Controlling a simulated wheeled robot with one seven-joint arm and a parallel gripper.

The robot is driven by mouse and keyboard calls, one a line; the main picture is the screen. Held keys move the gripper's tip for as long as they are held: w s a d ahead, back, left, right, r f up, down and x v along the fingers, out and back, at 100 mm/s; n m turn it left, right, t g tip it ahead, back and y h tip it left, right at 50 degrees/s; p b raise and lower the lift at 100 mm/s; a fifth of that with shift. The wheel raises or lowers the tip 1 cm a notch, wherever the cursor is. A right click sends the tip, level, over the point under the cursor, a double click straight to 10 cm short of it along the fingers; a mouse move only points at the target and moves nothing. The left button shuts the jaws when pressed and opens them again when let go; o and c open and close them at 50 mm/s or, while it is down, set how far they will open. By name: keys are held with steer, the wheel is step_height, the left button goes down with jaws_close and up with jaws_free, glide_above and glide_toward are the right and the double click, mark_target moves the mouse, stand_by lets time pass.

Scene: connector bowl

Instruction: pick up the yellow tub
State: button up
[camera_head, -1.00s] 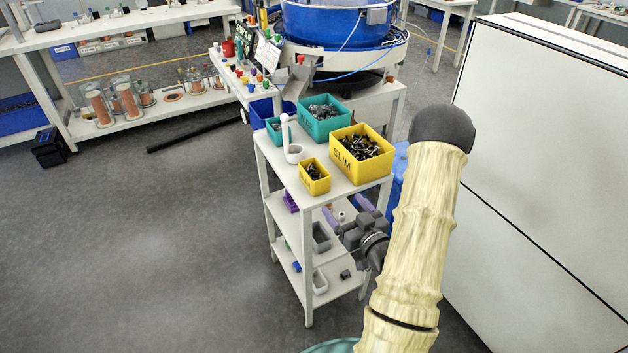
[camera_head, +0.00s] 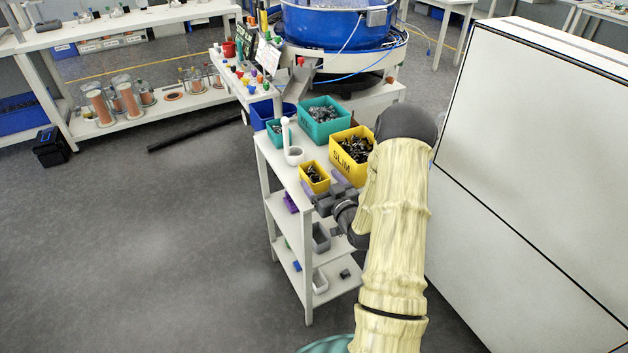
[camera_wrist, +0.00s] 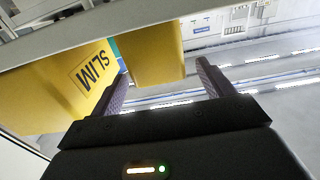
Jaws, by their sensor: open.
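A small yellow tub (camera_head: 316,186) with dark parts in it stands at the front of the cart's top shelf. A larger yellow tub (camera_head: 345,160) marked SLIM stands behind it to the right, partly hidden by my arm. My gripper (camera_head: 323,183) is open at the near side of the small tub, its purple fingers spread. In the wrist view the small yellow tub (camera_wrist: 150,55) lies ahead, between the finger directions, and the SLIM tub (camera_wrist: 60,85) is at the left. I see nothing between the fingers, and contact cannot be told.
Two teal tubs (camera_head: 320,128) and a white holder (camera_head: 293,155) share the cart top (camera_head: 282,170). Lower shelves hold small bins (camera_head: 320,238). A large white cabinet (camera_head: 530,150) stands right of my arm.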

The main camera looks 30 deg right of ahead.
mark_target(307, 163)
steer(key=w+p, duration=0.1)
steer(key=w, duration=0.4)
steer(key=shift+a, duration=0.1)
stand_by(0.6)
steer(key=c, duration=1.1)
